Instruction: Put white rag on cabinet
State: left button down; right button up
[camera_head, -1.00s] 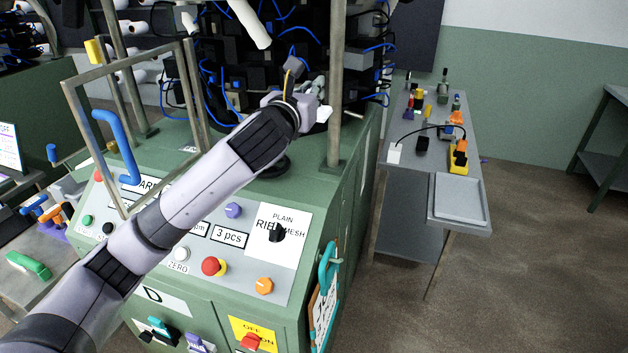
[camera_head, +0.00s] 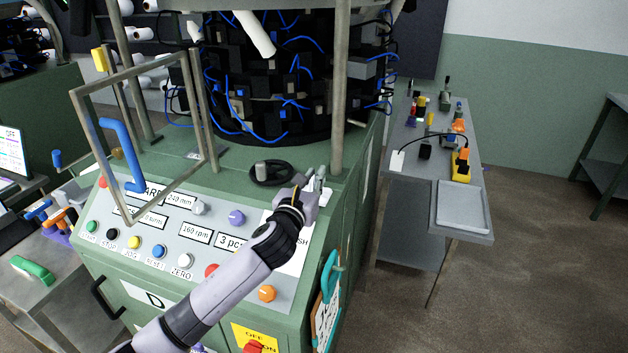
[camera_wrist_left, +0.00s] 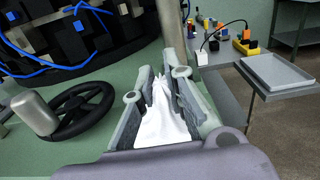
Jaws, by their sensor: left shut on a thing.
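My left gripper (camera_head: 315,184) is over the front right part of the green machine's top, beside the black handwheel. In the left wrist view, my left gripper (camera_wrist_left: 165,85) is shut on the white rag (camera_wrist_left: 166,122), which is bunched between the fingers. In the head view the rag is mostly hidden by the gripper. The green machine cabinet (camera_head: 228,165) is below the gripper. Whether the rag touches its top cannot be told. My right gripper is not in view.
A black handwheel (camera_head: 271,173) sits left of the gripper, and a metal post (camera_head: 338,110) rises close behind it. An open frame guard (camera_head: 140,160) with a blue handle stands at left. A grey side table (camera_head: 400,180) with tools and a tray (camera_head: 462,226) is at right.

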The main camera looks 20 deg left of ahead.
pick_arm(q)
jog(key=shift+f, duration=0.3)
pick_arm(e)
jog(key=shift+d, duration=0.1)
pick_arm(q)
jog(key=shift+f, duration=0.15)
jog(key=c, duration=1.6)
grip_release()
jog(key=shift+c, duration=0.2)
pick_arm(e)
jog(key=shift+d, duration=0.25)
pick_arm(q)
jog(key=shift+s, duration=0.1)
jog(key=s+b, duration=0.2)
jog(key=s, duration=1)
jog(key=shift+a+r, duration=0.2)
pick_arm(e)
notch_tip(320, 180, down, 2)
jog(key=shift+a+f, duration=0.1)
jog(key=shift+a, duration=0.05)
